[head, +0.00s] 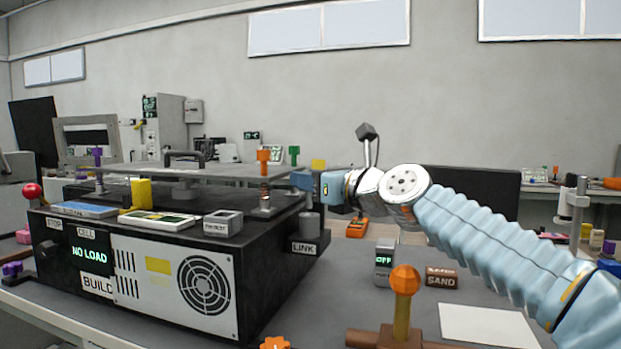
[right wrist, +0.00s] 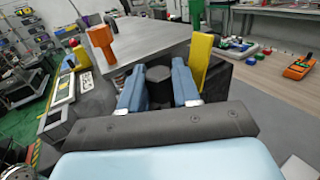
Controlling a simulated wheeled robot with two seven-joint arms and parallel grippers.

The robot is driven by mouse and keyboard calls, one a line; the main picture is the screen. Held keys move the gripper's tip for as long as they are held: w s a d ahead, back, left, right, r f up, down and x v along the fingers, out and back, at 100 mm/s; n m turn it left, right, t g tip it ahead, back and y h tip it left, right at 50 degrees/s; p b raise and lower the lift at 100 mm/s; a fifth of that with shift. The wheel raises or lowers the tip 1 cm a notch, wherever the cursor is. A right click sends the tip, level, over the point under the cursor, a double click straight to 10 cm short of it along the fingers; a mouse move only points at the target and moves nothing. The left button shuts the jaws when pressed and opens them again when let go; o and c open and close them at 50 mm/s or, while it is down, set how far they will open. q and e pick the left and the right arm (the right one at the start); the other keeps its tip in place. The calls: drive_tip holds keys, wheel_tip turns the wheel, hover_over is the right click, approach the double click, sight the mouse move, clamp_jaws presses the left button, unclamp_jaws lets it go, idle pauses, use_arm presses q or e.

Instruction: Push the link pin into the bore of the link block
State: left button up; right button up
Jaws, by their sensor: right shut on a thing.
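My right gripper (head: 303,181) reaches in from the right with its blue fingers just above the grey link block (head: 309,224), by the LINK label at the right end of the black fixture. In the right wrist view the two blue fingers (right wrist: 158,76) stand on either side of a dark grey pin with a faceted top, the link pin (right wrist: 159,91), and are shut on it. In the head view the fingers cover most of the pin. The bore is hidden, so I cannot tell how deep the pin sits. My left gripper is not in view.
A grey plate (head: 215,172) lies above the fixture (head: 283,282), left of the gripper. An orange-headed post (head: 263,161) and a yellow piece (right wrist: 198,58) stand close by. A lever with an orange knob (head: 405,280) stands in front.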

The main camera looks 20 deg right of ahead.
drive_tip(key=shift+f+b, duration=0.95)
drive_tip(key=shift+f, duration=0.15)
drive_tip(key=o, duration=1.1)
drive_tip(key=shift+d, duration=0.1)
drive_tip(key=shift+s+d+f, duration=0.1)
drive_tip(key=shift+s+d, duration=0.05)
drive_tip(key=shift+s, duration=0.15)
drive_tip(key=b+v, duration=0.2)
drive_tip(key=v, duration=1.1)
drive_tip(key=shift+s+r, duration=0.15)
drive_tip(key=shift+r, duration=0.1)
drive_tip(key=shift+a, duration=0.25)
